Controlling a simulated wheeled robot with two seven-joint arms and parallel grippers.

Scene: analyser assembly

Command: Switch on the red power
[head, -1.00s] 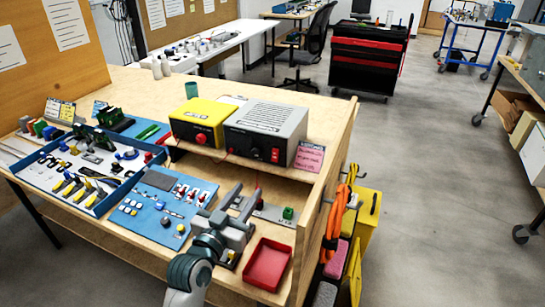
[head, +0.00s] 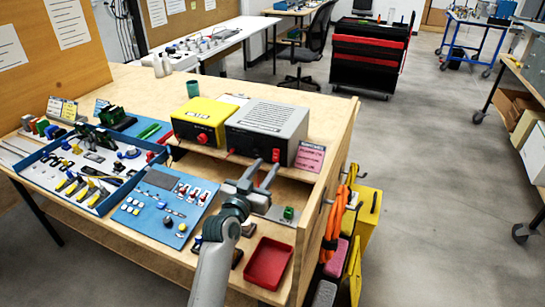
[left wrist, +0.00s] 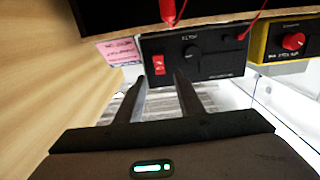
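The red power switch (left wrist: 159,64) is a small red rocker on the dark front panel of the grey power unit (head: 267,130). In the head view the switch (head: 276,155) shows just above my left gripper's fingertips. My left gripper (head: 266,168) is in front of that panel, its two fingers parallel and apart with nothing between them. In the left wrist view the gripper (left wrist: 160,80) points at the panel (left wrist: 200,55), with the switch between the fingertips in the picture. I cannot tell whether anything touches. My right gripper is in neither view.
A yellow box (head: 197,118) with a red knob stands beside the unit. A blue parts tray (head: 45,170), a blue panel (head: 150,220) and a red bin (head: 268,262) lie on the bench. A red lead (left wrist: 255,20) runs to the panel. A pink note (head: 310,157) is at its right.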

